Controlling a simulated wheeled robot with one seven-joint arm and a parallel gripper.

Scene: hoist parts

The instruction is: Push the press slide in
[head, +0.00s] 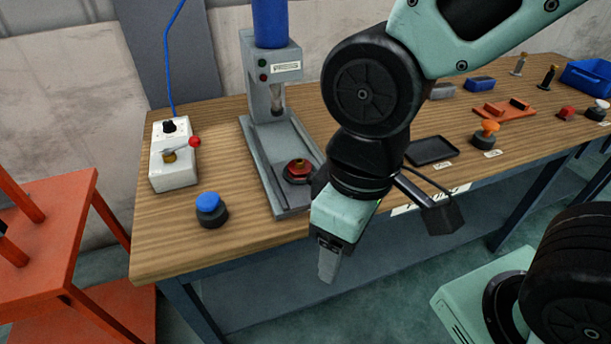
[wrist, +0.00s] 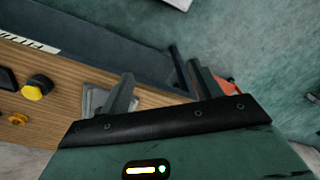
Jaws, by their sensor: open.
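The grey press (head: 271,75) stands on the wooden bench, with a blue cylinder (head: 270,22) on top and a vertical ram. Its long grey base with side rails (head: 262,160) runs from under the ram to the bench's front edge. A red round part on a dark foot (head: 298,168) sits near the front end of this base, out in front of the ram. My gripper (head: 329,262) points down in front of the bench edge, right of the base's front end and apart from it. In the wrist view my gripper (wrist: 160,72) is open and empty. A grey corner, seemingly the press base (wrist: 97,99), shows behind one finger.
A white control box (head: 174,162) with a red-balled lever and a blue-capped knob (head: 211,208) stand left of the press. A black tray (head: 432,150) lies to the right. An orange frame (head: 60,235) stands at left. Floor in front of the bench is free.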

